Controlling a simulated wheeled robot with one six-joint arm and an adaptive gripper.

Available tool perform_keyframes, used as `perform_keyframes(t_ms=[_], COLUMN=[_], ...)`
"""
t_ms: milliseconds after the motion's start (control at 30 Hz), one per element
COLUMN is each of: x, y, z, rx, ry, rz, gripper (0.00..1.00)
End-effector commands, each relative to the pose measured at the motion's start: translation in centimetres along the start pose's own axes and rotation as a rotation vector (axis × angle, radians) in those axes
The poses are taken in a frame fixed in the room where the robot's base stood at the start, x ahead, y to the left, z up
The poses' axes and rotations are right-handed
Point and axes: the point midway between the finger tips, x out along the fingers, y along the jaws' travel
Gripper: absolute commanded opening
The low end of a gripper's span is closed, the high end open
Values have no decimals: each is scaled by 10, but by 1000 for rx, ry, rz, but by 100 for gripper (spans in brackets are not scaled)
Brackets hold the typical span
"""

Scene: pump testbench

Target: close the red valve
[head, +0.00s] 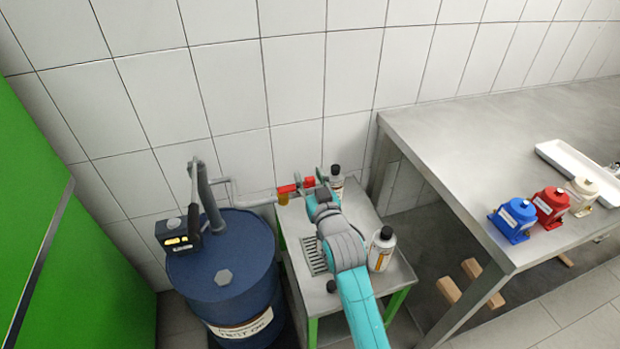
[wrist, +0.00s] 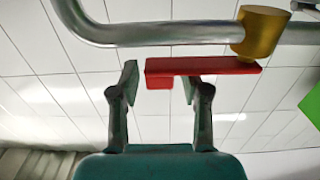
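The red valve is a yellow-brass body (wrist: 262,32) on a grey pipe, with a flat red lever (wrist: 215,67). In the wrist view the lever lies roughly parallel to the pipe, its free end to the left. In the head view the lever (head: 287,189) and brass body (head: 283,199) show near the wall. My gripper (wrist: 159,82) is open, one finger left of the lever's free end, the other partly hidden behind the lever. A small red block under that end sits between the fingers. I cannot tell whether they touch. In the head view my gripper (head: 318,184) is right of the valve.
A blue drum (head: 220,265) stands left of a small metal table (head: 300,222). Bottles (head: 382,248) (head: 336,178) stand close to my arm. A large steel bench (head: 450,130) on the right holds blue, red and beige pumps and a white tray (head: 575,170).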

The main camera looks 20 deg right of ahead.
Motion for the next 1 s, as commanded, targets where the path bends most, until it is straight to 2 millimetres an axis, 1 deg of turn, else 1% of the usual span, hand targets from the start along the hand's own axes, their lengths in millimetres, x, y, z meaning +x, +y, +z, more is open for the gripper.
perform_keyframes(t_ms=[33,133,167,633,1000], x=[0,0,0,-2,-11], y=[0,0,0,0,-3], z=[0,0,0,0,0], rx=[0,0,0,-1,-2], ry=[0,0,0,0,1], rz=[0,0,0,23,150], gripper=[29,4,0,0,0])
